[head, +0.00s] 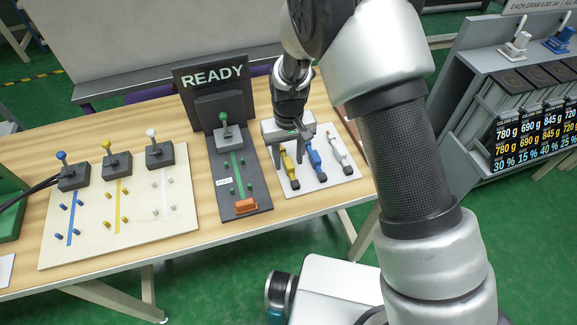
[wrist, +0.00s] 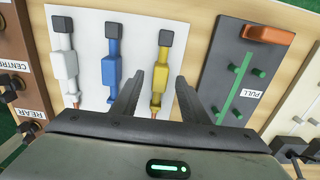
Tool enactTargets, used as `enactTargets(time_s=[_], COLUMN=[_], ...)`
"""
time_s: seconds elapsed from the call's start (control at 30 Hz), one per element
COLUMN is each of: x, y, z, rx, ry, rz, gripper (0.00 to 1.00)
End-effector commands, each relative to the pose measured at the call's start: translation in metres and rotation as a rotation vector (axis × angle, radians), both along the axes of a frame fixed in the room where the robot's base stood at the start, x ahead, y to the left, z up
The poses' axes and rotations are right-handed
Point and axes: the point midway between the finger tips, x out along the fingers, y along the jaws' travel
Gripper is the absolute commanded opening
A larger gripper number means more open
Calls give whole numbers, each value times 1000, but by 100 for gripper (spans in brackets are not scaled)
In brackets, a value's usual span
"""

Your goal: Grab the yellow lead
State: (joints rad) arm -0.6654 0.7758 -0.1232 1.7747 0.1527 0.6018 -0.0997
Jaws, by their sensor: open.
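The yellow lead (head: 288,164) lies on a white board, leftmost of three leads in the head view. In the wrist view the yellow lead (wrist: 160,76) has a dark square end at the top and a thin copper-coloured tip at the bottom. My gripper (wrist: 158,80) is open, with one finger on each side of the yellow lead in the picture. No contact with it shows. In the head view my gripper (head: 290,140) is over the board's far left part and hides some of it.
The blue lead (wrist: 113,60) lies close beside one finger, with the white lead (wrist: 65,62) beyond it. The dark READY panel (head: 237,186), with a green lever and orange block, stands beside the board. A pegged board (head: 100,238) lies farther left.

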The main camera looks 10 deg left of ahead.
Motion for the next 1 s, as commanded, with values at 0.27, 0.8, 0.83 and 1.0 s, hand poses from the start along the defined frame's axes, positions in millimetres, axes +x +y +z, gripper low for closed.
enactTargets(time_s=[0.27,0.8,0.83,1.0], x=[0,0,1,1], y=[0,0,0,1], z=[-8,-8,-7,14], rx=[1,1,1,3], ry=[-2,-2,-2,-4], rz=[0,-1,-1,-1], gripper=[41,0,0,0])
